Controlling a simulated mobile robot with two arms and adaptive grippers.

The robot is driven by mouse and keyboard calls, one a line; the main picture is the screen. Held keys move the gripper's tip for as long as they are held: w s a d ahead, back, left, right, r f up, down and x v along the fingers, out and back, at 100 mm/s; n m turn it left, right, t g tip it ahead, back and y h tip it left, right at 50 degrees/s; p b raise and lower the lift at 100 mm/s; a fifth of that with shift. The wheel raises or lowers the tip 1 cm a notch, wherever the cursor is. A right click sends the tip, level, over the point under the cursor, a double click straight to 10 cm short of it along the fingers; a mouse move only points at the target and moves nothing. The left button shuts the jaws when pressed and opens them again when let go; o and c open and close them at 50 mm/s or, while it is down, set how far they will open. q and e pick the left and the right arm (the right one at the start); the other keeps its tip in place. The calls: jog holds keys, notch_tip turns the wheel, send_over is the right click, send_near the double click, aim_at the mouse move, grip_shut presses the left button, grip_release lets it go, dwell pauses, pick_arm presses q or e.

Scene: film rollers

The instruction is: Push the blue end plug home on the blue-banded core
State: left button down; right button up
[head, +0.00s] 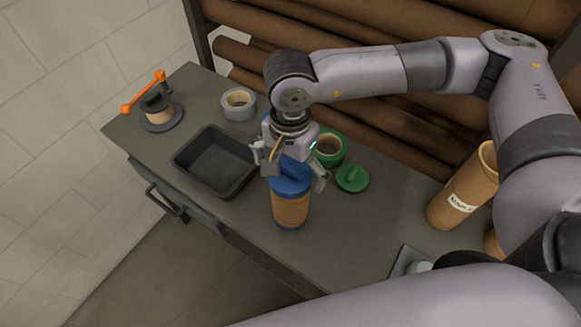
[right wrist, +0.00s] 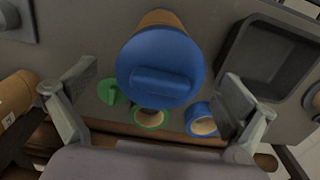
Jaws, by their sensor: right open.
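The brown blue-banded core (head: 291,212) stands upright near the worktop's front edge, with a blue band at its foot. The blue end plug (head: 290,178) sits on its top. In the right wrist view the blue end plug (right wrist: 160,82) shows as a round disc with a raised bar grip, and it hides most of the core (right wrist: 160,18). I cannot tell if a gap is left under the plug. My right gripper (head: 291,180) points down above the plug. Its fingers are wide apart on either side, and it holds nothing. My left gripper is out of view.
A black tray (head: 185,158) lies left of the core. A green ring (head: 329,150) and green plug (head: 352,178) lie behind and right. A grey tape roll (head: 238,104) and an orange-handled spool (head: 158,112) are farther back. A labelled brown tube (head: 464,190) stands at right.

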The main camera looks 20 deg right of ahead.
jog(key=shift+r+p, duration=1)
jog(key=shift+r, duration=2.3)
